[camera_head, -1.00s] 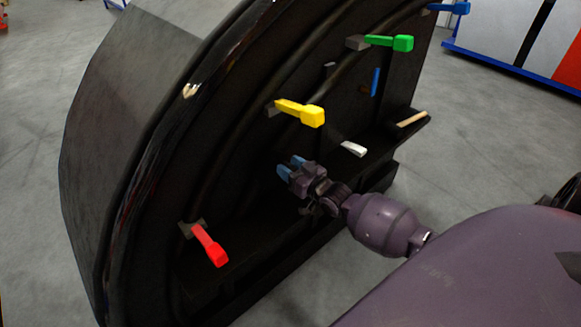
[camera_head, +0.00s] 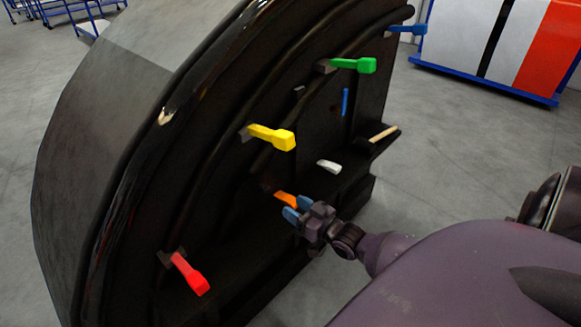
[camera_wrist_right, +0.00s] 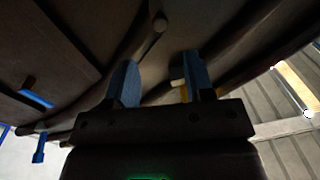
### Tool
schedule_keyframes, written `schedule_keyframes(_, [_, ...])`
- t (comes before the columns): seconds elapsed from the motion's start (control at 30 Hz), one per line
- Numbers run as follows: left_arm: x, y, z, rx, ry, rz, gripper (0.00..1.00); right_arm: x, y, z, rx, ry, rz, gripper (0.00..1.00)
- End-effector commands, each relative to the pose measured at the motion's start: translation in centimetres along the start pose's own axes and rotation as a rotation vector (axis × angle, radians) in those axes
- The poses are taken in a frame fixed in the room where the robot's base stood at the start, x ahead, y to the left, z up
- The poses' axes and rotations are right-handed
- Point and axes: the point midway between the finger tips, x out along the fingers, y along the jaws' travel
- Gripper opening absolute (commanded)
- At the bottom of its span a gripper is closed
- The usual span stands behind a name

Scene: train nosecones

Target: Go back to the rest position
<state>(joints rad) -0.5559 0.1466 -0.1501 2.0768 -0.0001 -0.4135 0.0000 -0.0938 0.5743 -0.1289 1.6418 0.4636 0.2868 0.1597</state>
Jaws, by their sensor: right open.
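My right gripper (camera_head: 296,208) is open near the lower inside of the dark nosecone (camera_head: 120,200). Its blue fingertips also show in the wrist view (camera_wrist_right: 158,78), apart, with nothing held between them. An orange piece (camera_head: 285,199) lies right by the fingertips in the head view; I cannot tell whether they touch. My left gripper is not in view.
Red (camera_head: 189,274), yellow (camera_head: 272,137), green (camera_head: 353,65) and blue (camera_head: 407,29) handles stick out along the nosecone's curve. A white piece (camera_head: 329,166) and a tan bar (camera_head: 383,133) are nearby. Grey floor (camera_head: 470,150) is open at the right.

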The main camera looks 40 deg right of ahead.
Motion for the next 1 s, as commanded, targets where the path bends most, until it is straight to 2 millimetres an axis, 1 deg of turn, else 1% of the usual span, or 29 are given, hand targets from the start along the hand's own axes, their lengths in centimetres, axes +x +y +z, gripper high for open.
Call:
schedule_keyframes(0.57, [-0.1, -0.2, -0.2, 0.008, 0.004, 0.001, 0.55, -0.1, 0.0, 0.0, -0.002, -0.001, 0.000, 0.48])
schedule_keyframes(0.73, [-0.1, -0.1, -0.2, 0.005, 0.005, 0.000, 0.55, -0.1, 0.0, 1.0, -0.048, -0.066, 0.002, 0.48])
schedule_keyframes(0.83, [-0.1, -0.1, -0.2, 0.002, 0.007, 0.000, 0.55, 0.2, -1.1, 1.2, -0.120, -0.133, -0.014, 0.48])
schedule_keyframes(0.87, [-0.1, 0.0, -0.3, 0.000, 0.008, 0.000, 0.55, 0.3, -1.7, 1.3, -0.139, -0.154, -0.020, 0.48])
schedule_keyframes(0.93, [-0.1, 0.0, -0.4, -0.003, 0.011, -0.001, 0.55, -0.2, -3.3, 1.8, -0.182, -0.211, -0.025, 0.48])
schedule_keyframes(1.0, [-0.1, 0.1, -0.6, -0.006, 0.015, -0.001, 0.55, -1.4, -5.0, 2.5, -0.217, -0.271, -0.025, 0.48])
